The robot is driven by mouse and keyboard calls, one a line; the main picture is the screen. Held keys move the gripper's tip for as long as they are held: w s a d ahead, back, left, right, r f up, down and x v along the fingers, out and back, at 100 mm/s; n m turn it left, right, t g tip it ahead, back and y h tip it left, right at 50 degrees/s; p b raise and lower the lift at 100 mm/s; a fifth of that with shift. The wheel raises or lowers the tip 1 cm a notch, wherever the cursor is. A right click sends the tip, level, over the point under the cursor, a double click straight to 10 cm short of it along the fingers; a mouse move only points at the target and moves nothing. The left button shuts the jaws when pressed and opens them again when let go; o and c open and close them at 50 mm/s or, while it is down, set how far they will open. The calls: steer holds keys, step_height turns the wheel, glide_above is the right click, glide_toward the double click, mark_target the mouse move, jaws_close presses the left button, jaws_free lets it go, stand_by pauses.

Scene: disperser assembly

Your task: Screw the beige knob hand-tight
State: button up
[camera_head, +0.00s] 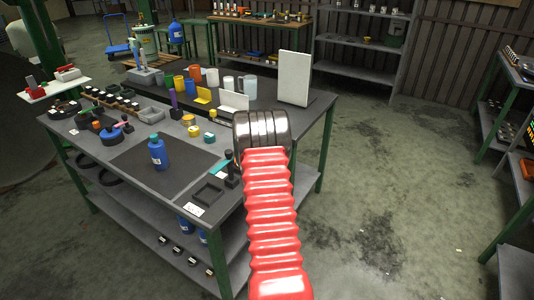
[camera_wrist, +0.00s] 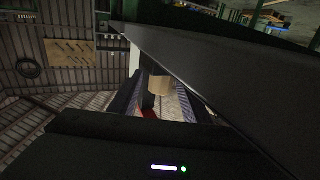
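In the wrist view, the two dark ridged fingers of my gripper (camera_wrist: 160,98) stand apart. A small beige piece (camera_wrist: 159,86), which looks like the beige knob, shows between them near the tips. I cannot tell whether the fingers touch it. A bit of red shows below it. In the head view, my red arm covers the right side of the workbench, and I cannot make out the gripper or knob there.
The workbench (camera_head: 123,208) holds a divided parts tray (camera_head: 126,104), several coloured cups (camera_head: 195,74), yellow parts (camera_head: 194,131) and an upright white panel (camera_head: 294,78). Shelves (camera_head: 361,45) stand at the back and right. The floor right of the bench is open.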

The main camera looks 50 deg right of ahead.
steer(key=shift+a, duration=0.2)
steer(key=v, duration=1.3)
steer(key=shift+s+a, duration=0.15)
steer(key=shift+s, duration=0.05)
steer(key=shift+f, duration=0.1)
